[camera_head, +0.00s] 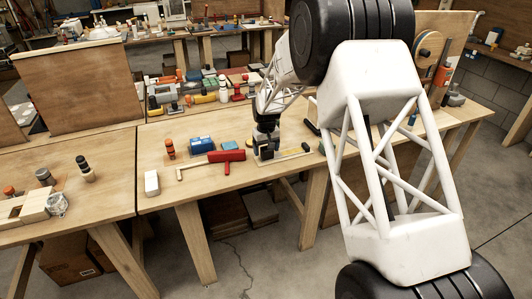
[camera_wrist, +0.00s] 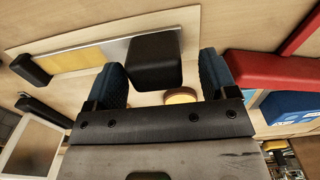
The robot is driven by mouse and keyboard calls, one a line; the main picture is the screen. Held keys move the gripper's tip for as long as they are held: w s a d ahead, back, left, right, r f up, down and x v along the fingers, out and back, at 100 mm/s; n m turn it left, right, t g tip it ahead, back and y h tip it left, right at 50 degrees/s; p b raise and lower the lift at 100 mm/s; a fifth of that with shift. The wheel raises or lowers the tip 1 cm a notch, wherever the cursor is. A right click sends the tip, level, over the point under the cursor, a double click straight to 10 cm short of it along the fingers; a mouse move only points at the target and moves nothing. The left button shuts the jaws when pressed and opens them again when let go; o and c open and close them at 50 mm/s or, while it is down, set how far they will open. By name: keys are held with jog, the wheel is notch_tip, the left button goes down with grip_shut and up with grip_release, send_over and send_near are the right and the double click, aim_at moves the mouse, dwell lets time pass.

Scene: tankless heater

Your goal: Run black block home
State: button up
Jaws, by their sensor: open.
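A black block (camera_wrist: 156,62) sits at the right end of a flat rail (camera_wrist: 95,55) with yellow and silver strips in the wrist view. A second black piece (camera_wrist: 30,68) stands at the rail's left end. My gripper (camera_wrist: 161,75) is open, with one blue-padded finger on each side of the block. I cannot tell whether either finger touches it. A round yellow-topped piece (camera_wrist: 180,96) shows between the fingers. In the head view my gripper (camera_head: 265,146) is low over the rail (camera_head: 287,157) near the table's front edge, and the black block cannot be made out there.
A red T-shaped object (camera_head: 227,156) lies just left of the gripper, with a blue box (camera_head: 201,145) behind it. A white block (camera_head: 152,183) and an orange-black item (camera_head: 170,148) stand further left. Tools crowd the table's back. The front edge is close.

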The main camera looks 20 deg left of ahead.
aim_at(266, 148)
jog(key=shift+r, duration=2.7)
jog(key=shift+d+r, duration=0.15)
jog(key=s+d+r+m, duration=0.1)
jog(key=s+d+r, duration=0.2)
jog(key=d+r, duration=0.45)
jog(key=s+d+r+m+t, duration=0.1)
jog(key=s+d+r, duration=0.3)
jog(key=d, duration=0.6)
jog(key=s+d+r+m, duration=0.1)
jog(key=s+d+r, duration=0.1)
jog(key=d+r, duration=0.6)
jog(key=s+d+r+m, duration=0.1)
jog(key=s+d+r, duration=0.1)
jog(key=s+d, duration=0.45)
jog(key=s+d+r+m, duration=0.1)
jog(key=s+d+r, duration=0.2)
jog(key=s+d, duration=0.4)
jog(key=s+d+f+m, duration=0.1)
jog(key=s+d, duration=0.4)
jog(key=s, duration=0.3)
jog(key=s+d+m+t, duration=0.1)
jog(key=s+d, duration=0.4)
jog(key=s, duration=0.4)
jog(key=s+d+f+m, duration=0.1)
jog(key=s+d+m, duration=0.1)
jog(key=s+d, duration=0.4)
jog(key=shift+s+f+t, duration=0.3)
jog(key=shift+s, duration=0.85)
